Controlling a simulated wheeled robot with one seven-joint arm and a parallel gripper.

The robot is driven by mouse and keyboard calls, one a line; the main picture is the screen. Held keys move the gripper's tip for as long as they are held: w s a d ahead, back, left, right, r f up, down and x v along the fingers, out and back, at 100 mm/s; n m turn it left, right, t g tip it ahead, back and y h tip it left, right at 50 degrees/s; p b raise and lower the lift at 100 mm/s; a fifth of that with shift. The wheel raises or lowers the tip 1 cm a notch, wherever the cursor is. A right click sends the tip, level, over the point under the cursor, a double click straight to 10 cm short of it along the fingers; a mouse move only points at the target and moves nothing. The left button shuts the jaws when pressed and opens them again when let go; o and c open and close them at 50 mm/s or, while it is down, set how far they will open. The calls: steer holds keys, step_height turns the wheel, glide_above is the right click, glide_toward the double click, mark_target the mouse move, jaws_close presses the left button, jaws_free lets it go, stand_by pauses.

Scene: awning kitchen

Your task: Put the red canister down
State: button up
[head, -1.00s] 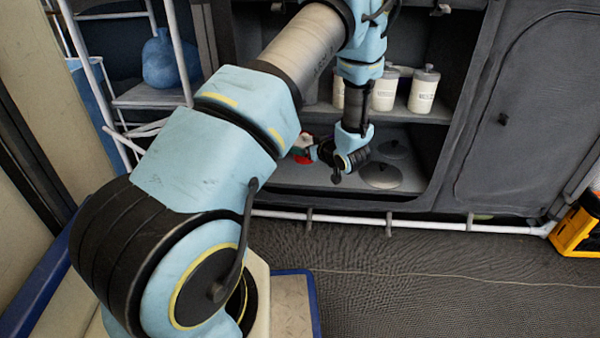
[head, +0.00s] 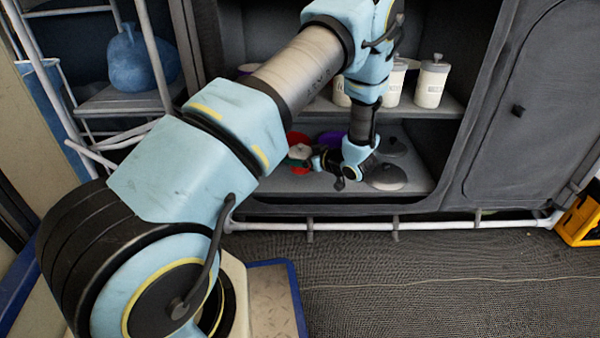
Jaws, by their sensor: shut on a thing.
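The red canister (head: 300,170) shows in the head view as a small red patch below a pale grey lid, low in the dark cupboard. Most of it is hidden by my arm and wrist. My gripper (head: 313,159) reaches in from the right at the lid's height and is shut on the canister. It is over the lower shelf (head: 270,183); I cannot tell whether the canister's base touches that shelf.
Another red shape (head: 297,137) and a purple one (head: 330,140) lie behind. Dark round lids (head: 386,177) lie right of my wrist. White canisters (head: 431,82) stand on the upper shelf.

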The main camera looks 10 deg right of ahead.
step_height(320, 180, down, 4)
steer(key=shift+f+b, duration=0.15)
steer(key=shift+b, duration=0.95)
steer(key=o, duration=1.2)
